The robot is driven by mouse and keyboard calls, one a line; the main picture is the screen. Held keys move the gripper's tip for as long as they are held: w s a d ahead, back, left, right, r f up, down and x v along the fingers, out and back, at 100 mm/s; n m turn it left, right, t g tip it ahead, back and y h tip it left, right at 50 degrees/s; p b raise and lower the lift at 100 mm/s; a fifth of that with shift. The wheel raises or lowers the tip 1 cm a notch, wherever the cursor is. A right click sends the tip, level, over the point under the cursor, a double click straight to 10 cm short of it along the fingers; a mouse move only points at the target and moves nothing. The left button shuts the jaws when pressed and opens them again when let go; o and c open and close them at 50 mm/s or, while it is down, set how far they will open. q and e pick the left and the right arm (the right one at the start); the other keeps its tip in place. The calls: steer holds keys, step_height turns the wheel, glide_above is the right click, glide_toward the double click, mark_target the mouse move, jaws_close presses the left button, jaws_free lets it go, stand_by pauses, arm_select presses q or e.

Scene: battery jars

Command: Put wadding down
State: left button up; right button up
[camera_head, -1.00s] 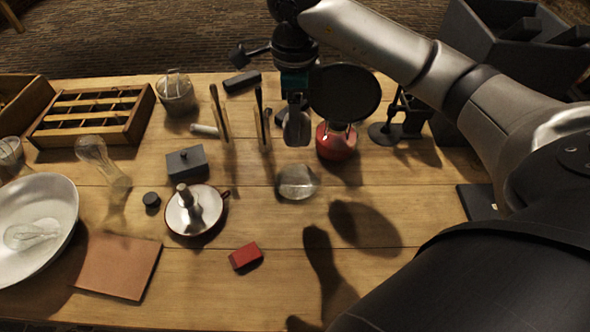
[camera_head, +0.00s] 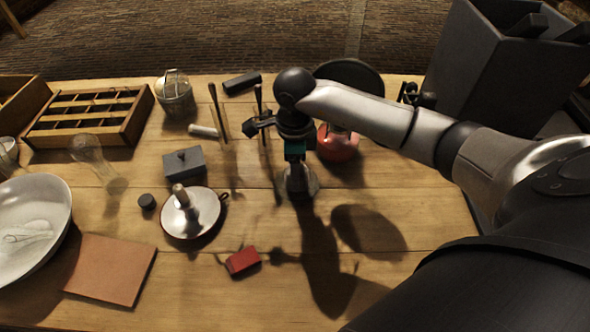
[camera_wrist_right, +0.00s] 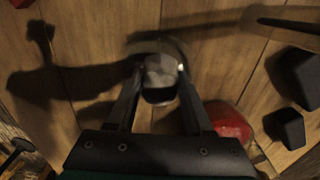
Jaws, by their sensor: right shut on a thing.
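My right gripper (camera_head: 295,180) is over the small round glass dish (camera_head: 312,186) near the middle of the table. In the right wrist view, its two fingers (camera_wrist_right: 160,92) are shut on a pale grey lump, the wadding (camera_wrist_right: 160,68). The glass dish's curved rim (camera_wrist_right: 183,48) shows just behind the wadding. The wadding is at or just above the dish; I cannot tell whether it touches the bottom. In the head view the gripper hides most of the dish and the wadding. My left gripper is not in view.
A red jar (camera_head: 338,145) stands close behind and right of my right gripper. Upright dark sticks (camera_head: 219,115) and a grey box (camera_head: 185,163) are to the left. A candle holder (camera_head: 205,222) and red block (camera_head: 243,260) lie nearer. The table front centre is mostly clear.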

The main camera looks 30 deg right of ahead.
steer(key=shift+f, duration=0.1)
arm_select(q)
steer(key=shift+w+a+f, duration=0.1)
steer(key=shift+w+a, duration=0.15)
arm_select(e)
steer(key=o, duration=1.2)
steer(key=shift+r, duration=0.25)
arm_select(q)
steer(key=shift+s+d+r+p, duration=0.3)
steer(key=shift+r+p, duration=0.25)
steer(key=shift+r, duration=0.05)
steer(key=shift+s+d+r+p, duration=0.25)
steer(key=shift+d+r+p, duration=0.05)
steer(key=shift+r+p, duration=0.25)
arm_select(e)
step_height(320, 180, up, 12)
steer(key=shift+f, duration=0.1)
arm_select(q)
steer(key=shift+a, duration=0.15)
